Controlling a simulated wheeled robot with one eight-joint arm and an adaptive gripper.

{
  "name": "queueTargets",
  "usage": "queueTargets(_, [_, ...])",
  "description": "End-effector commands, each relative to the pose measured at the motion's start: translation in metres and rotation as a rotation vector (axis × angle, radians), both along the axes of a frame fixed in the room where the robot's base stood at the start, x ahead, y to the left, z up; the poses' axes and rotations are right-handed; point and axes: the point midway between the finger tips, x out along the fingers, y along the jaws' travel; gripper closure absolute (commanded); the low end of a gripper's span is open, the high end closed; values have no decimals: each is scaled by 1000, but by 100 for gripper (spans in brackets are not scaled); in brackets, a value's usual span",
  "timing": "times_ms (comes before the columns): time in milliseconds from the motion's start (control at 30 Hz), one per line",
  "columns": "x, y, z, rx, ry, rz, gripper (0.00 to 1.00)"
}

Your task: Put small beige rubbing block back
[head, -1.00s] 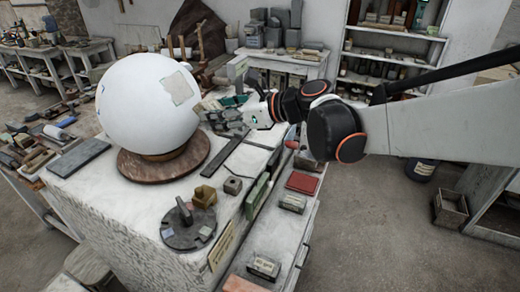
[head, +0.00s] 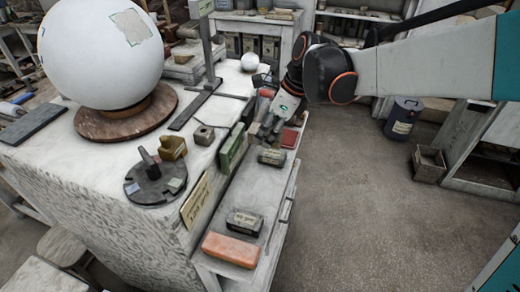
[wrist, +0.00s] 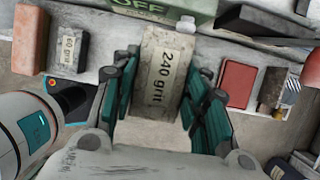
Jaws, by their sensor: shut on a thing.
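My gripper (head: 268,133) points down over the side shelf along the worktable, and its green-padded fingers (wrist: 160,103) are shut on the small beige block (wrist: 160,70) in the wrist view. The block's label reads "240 grit".
A green box (head: 232,148) stands along the table edge beside the gripper. A large white sphere (head: 100,50) rests on a round brown base. A dark disc (head: 155,185), a tan notched block (head: 172,147) and a tall metal stand (head: 207,60) are on the table.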

Motion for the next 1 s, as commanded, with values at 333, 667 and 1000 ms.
queueTargets(333, [1, 0, -88, 2, -1, 0, 85])
queueTargets(667, [0, 0, -123, 3, -1, 0, 85])
queueTargets(1000, [0, 0, -163, 3, -2, 0, 85])
